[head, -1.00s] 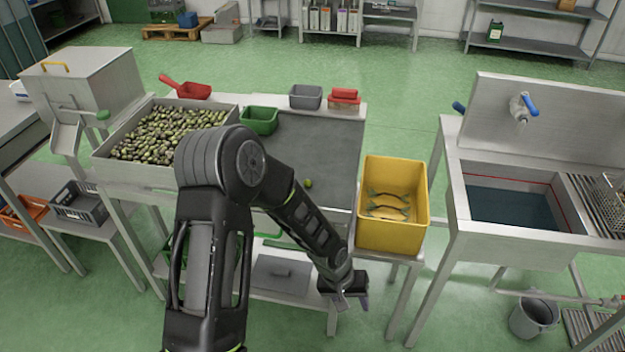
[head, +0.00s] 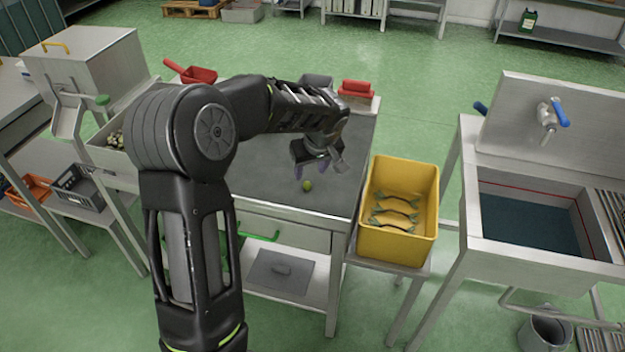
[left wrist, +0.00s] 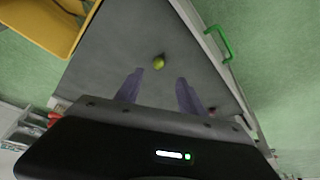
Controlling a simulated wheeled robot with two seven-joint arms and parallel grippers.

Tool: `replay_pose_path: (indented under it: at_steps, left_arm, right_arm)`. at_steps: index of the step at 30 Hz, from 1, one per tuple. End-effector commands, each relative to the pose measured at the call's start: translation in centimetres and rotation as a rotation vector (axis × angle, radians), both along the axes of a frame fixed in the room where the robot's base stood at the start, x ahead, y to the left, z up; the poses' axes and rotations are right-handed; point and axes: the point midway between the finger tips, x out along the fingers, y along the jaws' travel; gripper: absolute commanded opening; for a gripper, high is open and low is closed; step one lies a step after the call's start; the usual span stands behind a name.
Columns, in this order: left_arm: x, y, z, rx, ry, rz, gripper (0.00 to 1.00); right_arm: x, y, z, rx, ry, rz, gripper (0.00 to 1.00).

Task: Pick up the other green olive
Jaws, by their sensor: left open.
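A green olive (head: 307,185) lies on the grey table top (head: 262,180), towards its front edge. It also shows in the left wrist view (left wrist: 158,62), a little beyond my fingertips and between their lines. My left gripper (head: 317,171) is above the table close to the olive, open and empty. Its two purple-grey fingers (left wrist: 158,82) are spread apart in the left wrist view, and nothing is between them. The olive is apart from both fingers. My right gripper is not in view.
A yellow crate (head: 427,205) with several fish-shaped leaf-like pieces stands right of the table. A steel sink (head: 560,190) is at the right. The table around the olive is clear.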

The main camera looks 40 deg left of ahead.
Motion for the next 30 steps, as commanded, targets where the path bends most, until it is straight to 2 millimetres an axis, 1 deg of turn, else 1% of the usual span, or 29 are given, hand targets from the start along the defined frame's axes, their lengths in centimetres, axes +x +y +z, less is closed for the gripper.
replay_pose_path:
  at_steps: [7,12,15,25,29,30]
  left_arm:
    - [0.1,0.1,-0.3,0.000,0.001,-0.002,0.47]
    - [0.5,0.6,-1.9,-0.002,0.003,-0.003,0.47]
    - [0.6,0.7,-2.5,-0.002,0.001,-0.003,0.47]
    - [0.7,0.8,-2.8,-0.002,0.001,-0.003,0.47]
    - [1.1,1.2,-4.0,-0.002,0.004,-0.002,0.47]
    - [1.3,1.3,-4.5,-0.002,0.004,-0.003,0.47]
  right_arm:
    - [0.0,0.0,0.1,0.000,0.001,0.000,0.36]
    - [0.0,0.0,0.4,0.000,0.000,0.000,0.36]
    - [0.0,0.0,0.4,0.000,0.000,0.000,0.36]
    - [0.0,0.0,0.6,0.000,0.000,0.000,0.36]
    - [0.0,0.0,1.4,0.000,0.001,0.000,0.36]
    - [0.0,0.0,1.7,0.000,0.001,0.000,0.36]
